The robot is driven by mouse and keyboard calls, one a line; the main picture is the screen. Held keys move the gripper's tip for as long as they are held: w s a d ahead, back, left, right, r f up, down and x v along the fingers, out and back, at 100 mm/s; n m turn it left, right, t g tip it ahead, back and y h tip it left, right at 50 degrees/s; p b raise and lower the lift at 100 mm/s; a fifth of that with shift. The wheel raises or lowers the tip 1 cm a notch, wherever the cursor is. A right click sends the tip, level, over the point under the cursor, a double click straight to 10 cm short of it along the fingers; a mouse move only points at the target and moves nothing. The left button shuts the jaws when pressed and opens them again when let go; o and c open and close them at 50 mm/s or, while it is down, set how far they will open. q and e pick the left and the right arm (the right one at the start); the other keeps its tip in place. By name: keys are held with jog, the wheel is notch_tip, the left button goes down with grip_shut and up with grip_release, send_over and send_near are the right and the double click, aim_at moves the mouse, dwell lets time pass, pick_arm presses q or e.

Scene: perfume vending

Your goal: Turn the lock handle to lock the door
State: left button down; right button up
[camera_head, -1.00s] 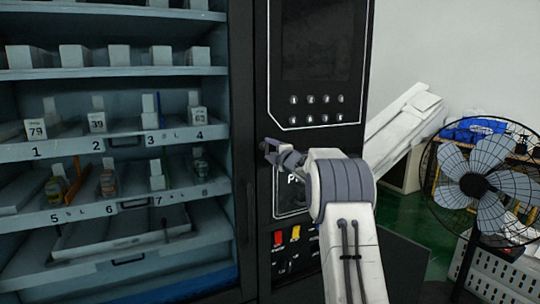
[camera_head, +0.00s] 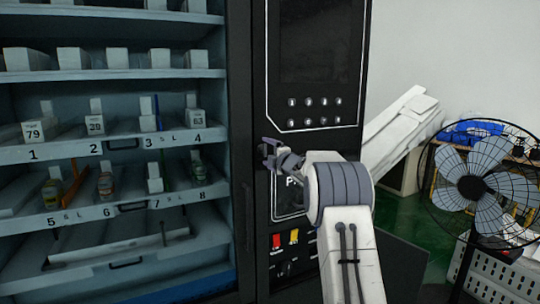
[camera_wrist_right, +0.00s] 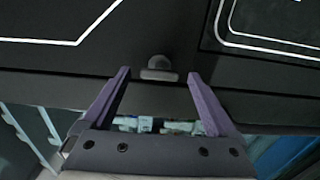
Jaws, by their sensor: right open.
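The lock handle (camera_wrist_right: 159,70) is a small grey T-shaped knob on the machine's black door frame, in the right wrist view. It lies between the tips of my right gripper (camera_wrist_right: 157,77), with a gap on each side. The right gripper is open and empty. The vending machine's door (camera_head: 243,100) looks flush with the panel. My left gripper is not in view.
Left of the frame are shelves (camera_head: 100,150) with numbered slots, boxes and small bottles. The panel (camera_head: 312,110) has several round buttons. A black standing fan (camera_head: 480,180) and a white crate (camera_head: 500,275) stand at the right.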

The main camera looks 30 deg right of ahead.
jog(key=s+b, duration=0.1)
jog(key=s, duration=0.9)
jog(key=shift+s+a+b, duration=0.2)
jog(key=shift+a+b, duration=0.1)
jog(key=shift+b, duration=0.05)
